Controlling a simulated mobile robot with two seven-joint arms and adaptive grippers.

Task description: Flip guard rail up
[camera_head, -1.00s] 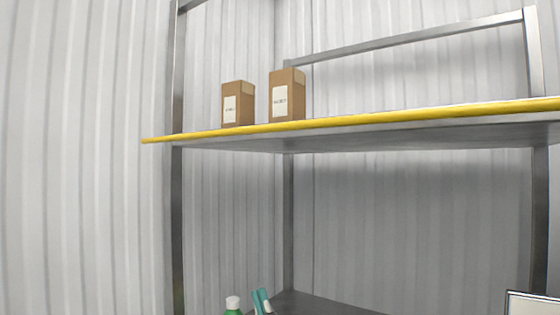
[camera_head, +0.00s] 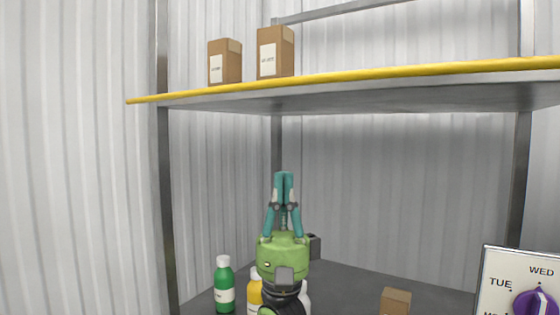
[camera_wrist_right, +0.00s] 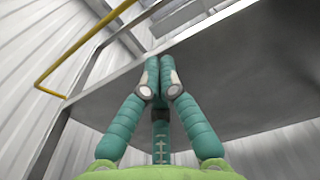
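The yellow guard rail (camera_head: 400,73) runs along the front edge of the upper shelf (camera_head: 400,98), lying low at shelf level. In the right wrist view the rail (camera_wrist_right: 85,47) shows at upper left with a bent end, standing off from the shelf edge. My right gripper (camera_head: 284,176) points up below the shelf and clear of the rail. Its teal fingers are together with nothing between them; the fingertips (camera_wrist_right: 159,65) also meet in the right wrist view. My left gripper is not in view.
Two brown boxes (camera_head: 225,68) (camera_head: 275,58) stand on the upper shelf. On the lower shelf (camera_head: 345,278) are a green bottle (camera_head: 224,290), a yellow bottle (camera_head: 254,291) partly hidden by my gripper, and a small brown box (camera_head: 395,301). A dial panel (camera_head: 500,267) stands at lower right.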

